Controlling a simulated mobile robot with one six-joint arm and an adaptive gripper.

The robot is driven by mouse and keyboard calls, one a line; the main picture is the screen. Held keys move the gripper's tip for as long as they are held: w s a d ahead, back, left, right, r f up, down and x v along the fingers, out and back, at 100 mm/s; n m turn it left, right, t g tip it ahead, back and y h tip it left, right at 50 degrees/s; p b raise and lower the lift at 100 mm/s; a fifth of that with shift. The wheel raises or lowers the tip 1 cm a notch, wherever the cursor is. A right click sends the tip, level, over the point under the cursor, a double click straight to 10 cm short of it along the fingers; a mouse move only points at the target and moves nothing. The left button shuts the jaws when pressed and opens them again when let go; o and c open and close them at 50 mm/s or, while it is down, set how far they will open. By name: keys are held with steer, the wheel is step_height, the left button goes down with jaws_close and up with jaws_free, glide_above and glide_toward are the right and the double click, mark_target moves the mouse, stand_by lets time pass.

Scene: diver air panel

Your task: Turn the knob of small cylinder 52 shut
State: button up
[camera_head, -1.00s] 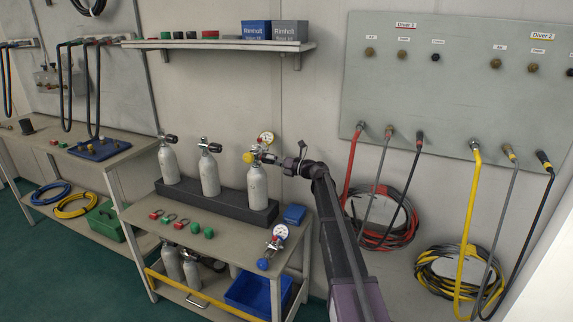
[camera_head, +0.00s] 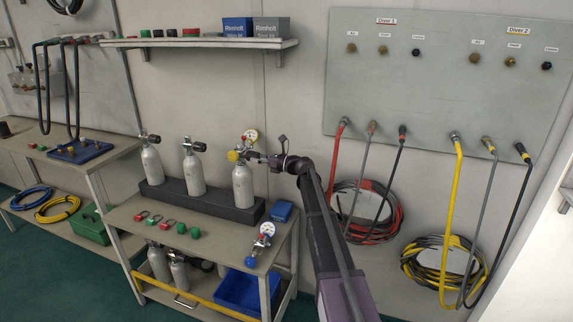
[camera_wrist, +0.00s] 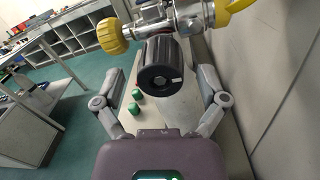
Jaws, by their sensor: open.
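Three small grey cylinders stand upright in a dark rack (camera_head: 215,203) on a cart: a left one (camera_head: 151,161), a middle one (camera_head: 194,173) and a right one (camera_head: 243,187). Their numbers are too small to read, so I cannot tell which is 52. The right cylinder has a regulator with a yellow knob (camera_head: 233,156) and a gauge (camera_head: 251,136). My gripper (camera_head: 264,160) is at the right side of its valve. In the wrist view a black valve knob (camera_wrist: 161,66) lies ahead between the spread fingers of my gripper (camera_wrist: 160,88), with gaps on both sides.
The regulator's yellow knob (camera_wrist: 112,37) and metal body (camera_wrist: 165,22) cross just above the black knob. The wall (camera_wrist: 270,80) runs close on the right. A loose regulator (camera_head: 261,240), a blue box (camera_head: 281,211) and green caps (camera_head: 188,232) lie on the cart.

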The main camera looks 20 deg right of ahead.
steer(key=n, duration=0.6)
steer(key=n+p, duration=0.1)
steer(key=n, duration=0.5)
steer(key=shift+w+r, duration=0.1)
steer(key=n, duration=0.5)
steer(key=shift+n+h, duration=0.3)
steer(key=n+p, duration=0.1)
steer(key=n, duration=0.4)
steer(key=shift+n, duration=0.3)
steer(key=n, duration=0.5)
steer(key=shift+h, duration=0.3)
steer(key=n, duration=0.6)
steer(key=shift+r+t, duration=0.1)
steer(key=shift+t, duration=0.2)
steer(key=n, duration=0.5)
steer(key=shift+n, duration=0.3)
steer(key=n+b, duration=0.1)
steer(key=n, duration=0.5)
steer(key=shift+t, duration=0.3)
steer(key=v, duration=1.2)
